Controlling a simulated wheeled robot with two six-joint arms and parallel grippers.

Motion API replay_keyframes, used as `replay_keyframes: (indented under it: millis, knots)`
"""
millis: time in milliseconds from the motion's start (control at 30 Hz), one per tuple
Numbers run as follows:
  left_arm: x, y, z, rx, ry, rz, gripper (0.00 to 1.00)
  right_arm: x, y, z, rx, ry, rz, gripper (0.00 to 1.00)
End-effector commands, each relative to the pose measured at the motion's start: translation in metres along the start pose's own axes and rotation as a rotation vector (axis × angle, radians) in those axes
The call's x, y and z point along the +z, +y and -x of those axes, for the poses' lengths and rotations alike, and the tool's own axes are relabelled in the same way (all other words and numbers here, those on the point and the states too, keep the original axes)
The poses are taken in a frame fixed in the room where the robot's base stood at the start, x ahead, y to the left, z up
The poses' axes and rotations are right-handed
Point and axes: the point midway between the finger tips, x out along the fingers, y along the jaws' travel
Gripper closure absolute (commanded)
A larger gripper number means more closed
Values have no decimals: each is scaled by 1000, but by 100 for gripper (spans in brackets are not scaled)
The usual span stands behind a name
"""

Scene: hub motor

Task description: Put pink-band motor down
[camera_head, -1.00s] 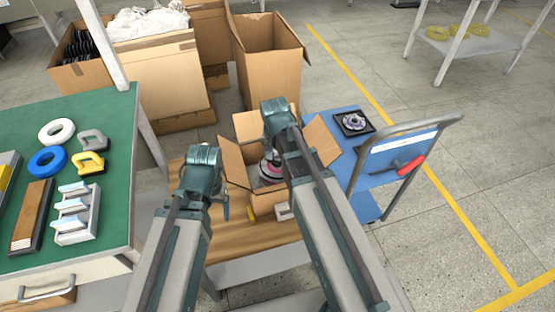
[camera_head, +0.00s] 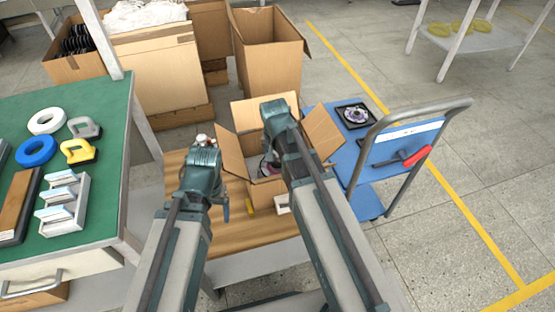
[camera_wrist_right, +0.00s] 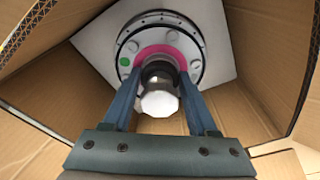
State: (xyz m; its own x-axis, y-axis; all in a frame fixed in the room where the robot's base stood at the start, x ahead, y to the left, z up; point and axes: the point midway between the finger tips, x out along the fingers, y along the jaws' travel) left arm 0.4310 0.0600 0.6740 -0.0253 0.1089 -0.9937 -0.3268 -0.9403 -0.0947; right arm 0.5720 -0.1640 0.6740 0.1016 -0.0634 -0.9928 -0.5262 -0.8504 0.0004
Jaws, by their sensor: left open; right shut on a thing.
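The pink-band motor (camera_wrist_right: 165,50) is a round grey hub with a pink ring and a shaft pointing toward the wrist camera. It is inside the open cardboard box (camera_head: 237,157) on the wooden table, against a white panel (camera_wrist_right: 205,25). In the head view my right arm hides most of the motor (camera_head: 265,167). My right gripper (camera_wrist_right: 160,88) reaches into the box and is shut on the motor's shaft. Whether the motor bears on the panel is unclear. My left gripper (camera_head: 226,208) is open over the table, left of the box; its fingers are partly hidden.
The box flaps stand spread around my right arm. A blue cart (camera_head: 372,160) at right carries another motor (camera_head: 356,115) in a black tray. A green bench (camera_head: 105,108) holds rings and clamps at left. Large cartons (camera_head: 270,55) stand behind. A small white-and-red thing (camera_head: 203,141) sits behind my left gripper.

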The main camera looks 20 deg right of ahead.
Motion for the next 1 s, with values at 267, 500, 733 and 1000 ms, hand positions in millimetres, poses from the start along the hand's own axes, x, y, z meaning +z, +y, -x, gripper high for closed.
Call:
replay_keyframes:
  millis: [267,500,733,1000]
  knots:
    - [0,0,-3,0,0,0,19,0,0,-3,0,1,0,100]
    - [0,0,-2,0,0,0,19,0,0,-2,0,0,0,12]
    - [0,0,-2,0,0,0,19,0,0,-2,0,0,0,12]
    - [1,-1,11,0,0,0,19,0,0,11,0,0,0,12]
